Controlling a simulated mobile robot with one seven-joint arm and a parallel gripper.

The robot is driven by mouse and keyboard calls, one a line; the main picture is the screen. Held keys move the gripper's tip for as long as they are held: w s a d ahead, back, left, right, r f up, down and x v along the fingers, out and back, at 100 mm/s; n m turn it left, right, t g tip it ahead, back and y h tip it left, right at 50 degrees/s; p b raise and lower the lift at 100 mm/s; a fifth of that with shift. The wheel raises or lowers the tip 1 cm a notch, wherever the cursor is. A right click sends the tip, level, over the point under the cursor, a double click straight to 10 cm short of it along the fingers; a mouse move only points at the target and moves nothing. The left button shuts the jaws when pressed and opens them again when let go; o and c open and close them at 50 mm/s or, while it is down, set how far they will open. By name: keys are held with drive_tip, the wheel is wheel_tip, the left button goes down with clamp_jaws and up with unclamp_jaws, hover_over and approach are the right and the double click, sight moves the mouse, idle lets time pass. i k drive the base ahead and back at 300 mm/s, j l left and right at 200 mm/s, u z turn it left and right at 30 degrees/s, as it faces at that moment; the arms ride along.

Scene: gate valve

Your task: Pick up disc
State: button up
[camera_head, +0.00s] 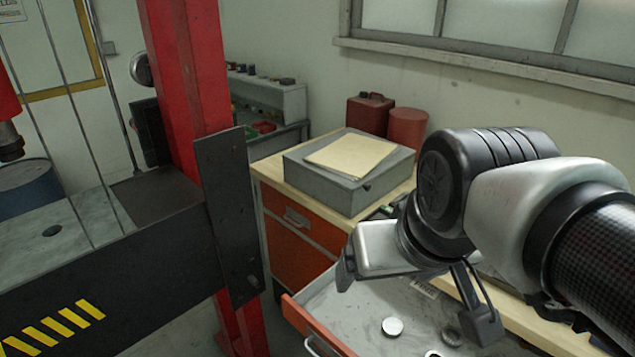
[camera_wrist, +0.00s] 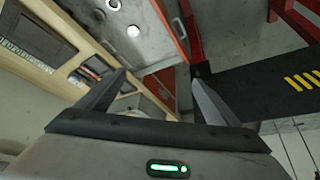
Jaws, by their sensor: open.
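A small pale round disc (camera_head: 392,327) lies flat on the floor of the open drawer (camera_head: 360,300). To its right lie a darker round piece (camera_head: 452,336) and another round piece (camera_head: 433,354), cut by the frame's lower edge. My gripper (camera_head: 413,295) hangs above the drawer with its two fingers apart and nothing visible between them. In the wrist view my gripper (camera_wrist: 159,73) is open, and the pale disc (camera_wrist: 133,31) shows beyond the fingertips in the drawer. A ring-like piece (camera_wrist: 114,4) is at the top edge.
The orange-fronted cabinet (camera_head: 290,243) has a wooden top carrying a grey box with paper (camera_head: 345,170). A red canister (camera_head: 368,115) and a red cylinder (camera_head: 407,127) stand behind. A red post (camera_head: 190,75) and dark press beam (camera_head: 120,280) stand left of the drawer.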

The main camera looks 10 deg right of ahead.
sight(392, 327)
drive_tip(key=z, duration=1.1)
drive_tip(key=k+j+z, duration=0.55)
drive_tip(key=k+j, duration=0.05)
